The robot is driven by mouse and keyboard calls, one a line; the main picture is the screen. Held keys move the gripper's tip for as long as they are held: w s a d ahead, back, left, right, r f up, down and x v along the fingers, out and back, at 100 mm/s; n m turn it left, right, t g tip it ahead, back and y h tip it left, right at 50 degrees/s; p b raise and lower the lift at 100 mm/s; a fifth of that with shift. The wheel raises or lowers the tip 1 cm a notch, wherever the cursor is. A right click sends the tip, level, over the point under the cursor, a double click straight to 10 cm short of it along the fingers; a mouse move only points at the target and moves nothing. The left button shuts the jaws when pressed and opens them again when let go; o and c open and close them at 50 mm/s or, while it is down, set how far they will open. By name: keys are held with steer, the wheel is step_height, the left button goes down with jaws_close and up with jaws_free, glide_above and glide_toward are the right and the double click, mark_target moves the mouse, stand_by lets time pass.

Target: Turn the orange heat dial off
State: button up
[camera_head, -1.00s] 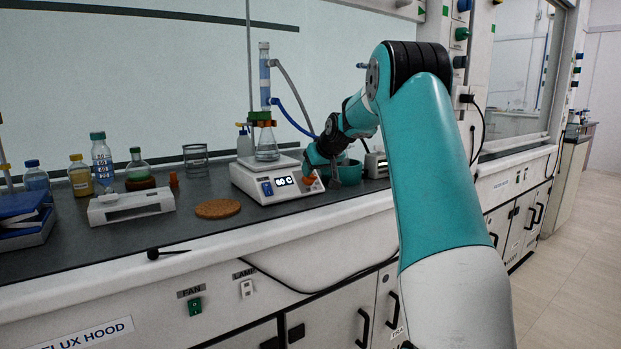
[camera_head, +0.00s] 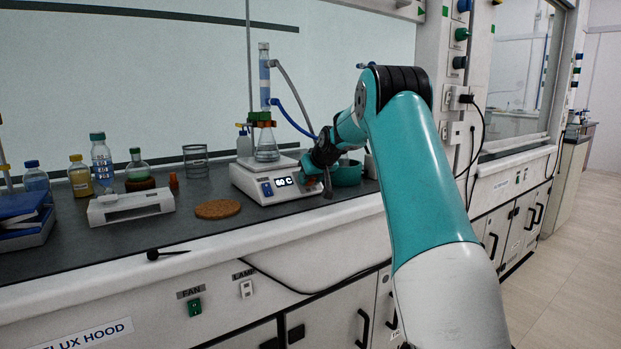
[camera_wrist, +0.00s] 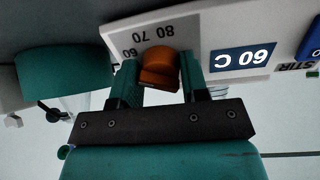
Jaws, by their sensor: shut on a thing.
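The orange heat dial (camera_wrist: 159,68) is on the front panel of the white hotplate (camera_head: 250,185). In the wrist view, where the panel appears upside down, the dial sits between the two fingers of my gripper (camera_wrist: 160,82), which are shut on it. The blue display (camera_wrist: 242,58) beside it reads 60 C. Printed numbers 60, 70 and 80 show around the dial. In the head view my gripper (camera_head: 312,179) is at the hotplate's right front corner and mostly hides the dial.
A flask (camera_head: 266,148) in a clamped glass setup with blue tubing stands on the hotplate. A teal bowl (camera_head: 348,174) is close on the right. A cork mat (camera_head: 218,209) lies to the left. The bench's front edge is in front of the hotplate.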

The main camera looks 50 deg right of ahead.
steer(key=shift+a+n, duration=0.1)
steer(key=shift+n, duration=0.4)
steer(key=n+b, duration=0.1)
steer(key=n, duration=0.3)
steer(key=shift+f+n+b, duration=0.1)
steer(key=shift+n+b, duration=0.2)
steer(key=shift+b, duration=0.05)
steer(key=n+b, duration=0.2)
steer(key=n, duration=0.4)
steer(key=shift+f+t, duration=0.1)
steer(key=shift+t, duration=0.2)
steer(key=n+b, duration=0.3)
steer(key=n, duration=0.4)
steer(key=shift+f+y, duration=0.1)
steer(key=shift+y, duration=0.3)
steer(key=n+b, duration=0.2)
steer(key=n, duration=0.3)
steer(key=shift+n+b, duration=0.4)
steer(key=shift+s+y, duration=0.1)
steer(key=shift+y, duration=0.2)
steer(key=o, duration=0.6)
